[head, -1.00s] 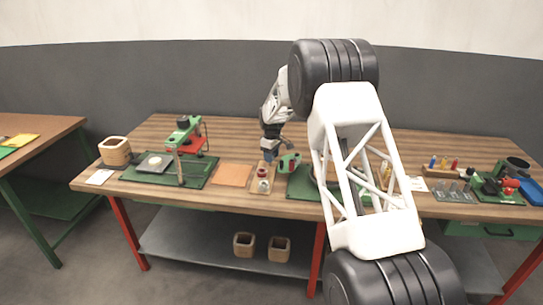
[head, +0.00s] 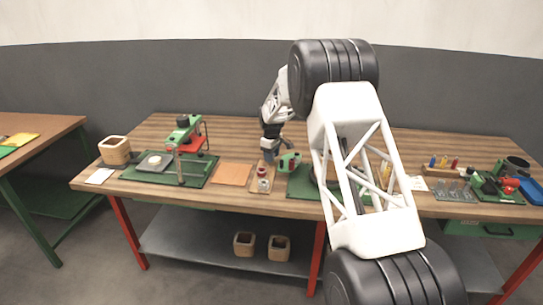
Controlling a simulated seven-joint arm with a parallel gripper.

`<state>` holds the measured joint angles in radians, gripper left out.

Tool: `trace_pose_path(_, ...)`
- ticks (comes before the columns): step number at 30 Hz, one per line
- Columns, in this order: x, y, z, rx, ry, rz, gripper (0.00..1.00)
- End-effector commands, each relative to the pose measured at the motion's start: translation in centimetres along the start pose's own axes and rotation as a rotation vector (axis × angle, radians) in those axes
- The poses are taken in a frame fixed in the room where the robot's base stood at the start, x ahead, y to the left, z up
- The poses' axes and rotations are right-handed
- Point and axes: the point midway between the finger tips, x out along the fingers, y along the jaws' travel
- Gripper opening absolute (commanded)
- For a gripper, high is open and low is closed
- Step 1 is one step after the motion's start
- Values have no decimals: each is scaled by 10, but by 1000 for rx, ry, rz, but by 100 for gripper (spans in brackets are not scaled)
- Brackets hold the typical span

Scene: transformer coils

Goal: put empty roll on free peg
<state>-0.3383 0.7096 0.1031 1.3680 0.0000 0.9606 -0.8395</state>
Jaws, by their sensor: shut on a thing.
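My gripper (head: 269,157) is at the back end of a small wooden peg board (head: 262,191), just left of a green device (head: 289,163). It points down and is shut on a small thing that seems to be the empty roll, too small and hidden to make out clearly. A red-and-white roll (head: 262,171) stands on the board just in front of the gripper. A paler roll or peg (head: 264,184) is nearer the board's front end. Whether the held roll touches a peg cannot be told, and the free peg is not clearly visible.
An orange mat (head: 232,174) lies left of the board. A green press (head: 187,150) stands farther left, with a wooden pot (head: 115,150) beyond it. My arm hides part of the green mat (head: 302,184) on the right. The back of the table is mostly clear.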

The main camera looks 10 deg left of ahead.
Motion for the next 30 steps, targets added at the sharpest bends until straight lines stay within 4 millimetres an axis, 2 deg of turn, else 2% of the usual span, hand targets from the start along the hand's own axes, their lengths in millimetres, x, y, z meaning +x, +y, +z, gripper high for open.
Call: trace_pose_path(30,13,0,0,0,0,0,22)
